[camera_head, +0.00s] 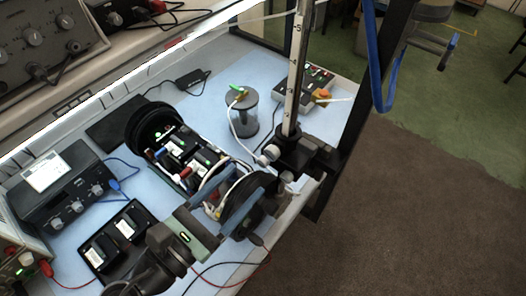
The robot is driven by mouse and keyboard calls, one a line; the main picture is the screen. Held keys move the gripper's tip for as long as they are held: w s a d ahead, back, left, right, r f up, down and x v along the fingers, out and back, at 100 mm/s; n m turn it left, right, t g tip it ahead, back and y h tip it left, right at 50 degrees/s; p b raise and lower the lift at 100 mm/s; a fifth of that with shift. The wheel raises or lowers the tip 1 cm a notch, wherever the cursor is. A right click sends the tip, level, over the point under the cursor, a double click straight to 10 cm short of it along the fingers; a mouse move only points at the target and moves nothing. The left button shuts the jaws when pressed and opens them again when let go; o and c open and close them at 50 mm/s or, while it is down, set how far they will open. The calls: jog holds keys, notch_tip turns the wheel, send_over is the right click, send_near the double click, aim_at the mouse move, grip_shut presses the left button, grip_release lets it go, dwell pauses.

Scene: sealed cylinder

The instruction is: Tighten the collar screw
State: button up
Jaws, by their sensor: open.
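A graduated upright post (296,75) stands near the right edge of the bench. A dark collar (296,158) sits around its lower part, with a small light knob (271,152) on its left that looks like the collar screw. How tight it is cannot be told. My gripper (268,208) is below and slightly left of the collar, at the end of my arm reaching in from the lower left. It is open. It appears apart from the knob; its fingertips are hard to separate from the dark round part behind them.
An electronics chassis (178,155) with a dark ring end (153,122) lies left. Cables cross around the gripper. Open floor lies right.

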aim_at(269, 155)
jog(key=p+x, duration=0.1)
jog(key=x, duration=0.6)
jog(key=shift+p, duration=0.35)
grip_shut()
